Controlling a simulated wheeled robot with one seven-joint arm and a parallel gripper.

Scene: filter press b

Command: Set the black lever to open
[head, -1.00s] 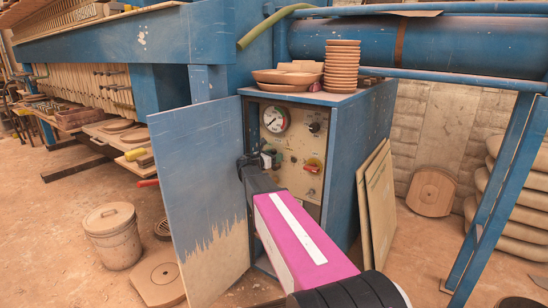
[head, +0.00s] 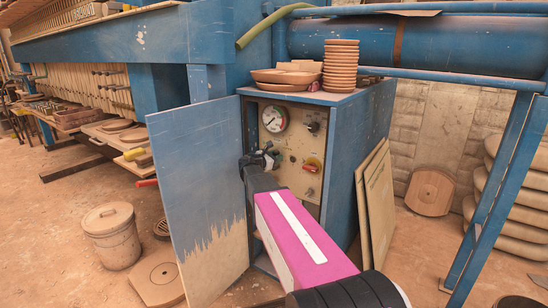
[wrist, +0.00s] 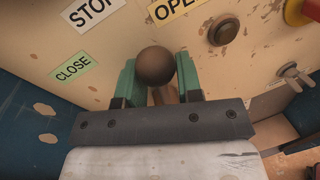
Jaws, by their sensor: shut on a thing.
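The lever with a dark ball knob (wrist: 156,66) stands on the control panel. In the wrist view its knob shows between the two green fingers of my gripper (wrist: 160,82), which is shut on the lever just below the ball. The knob lies between the CLOSE label (wrist: 75,67) on the left and the OPEN label (wrist: 176,8) at the upper right, below the STOP label (wrist: 93,9). In the head view my gripper (head: 266,159) is at the left part of the panel (head: 297,146) and hides most of the lever.
A second dark knob (wrist: 223,30) stands close to the right of my fingers. A red knob (head: 312,165), a gauge (head: 275,119) and a black knob (head: 313,127) are on the panel. The open blue cabinet door (head: 200,185) stands close on the left of my arm.

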